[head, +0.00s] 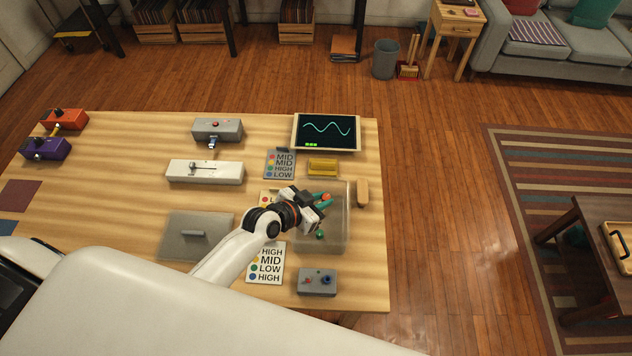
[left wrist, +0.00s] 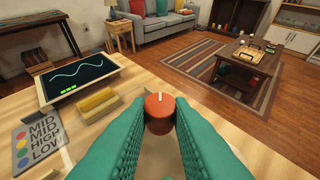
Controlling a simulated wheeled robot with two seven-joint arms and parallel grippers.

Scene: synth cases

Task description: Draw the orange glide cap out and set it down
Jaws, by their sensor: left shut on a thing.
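The orange glide cap (head: 327,196) is a small round knob with a pale line on its top. In the left wrist view the cap (left wrist: 160,112) sits between the tips of two teal ribbed fingers. My left gripper (head: 322,199) is shut on it, over a see-through grey bin (head: 341,238) at the table's right side. A green cap (head: 320,235) shows in the bin, below the gripper. The gripper and arm hide part of the bin; I cannot tell how far the orange cap is above the bin's floor. My right gripper is not in view.
A grey lid with a handle (head: 184,245) lies left of my arm. Two printed cards (head: 279,165) (head: 266,262), a yellow block (head: 322,166), a wooden block (head: 362,193), a screen (head: 327,132), a grey knob box (head: 317,282) and a white slider box (head: 205,171) surround the bin.

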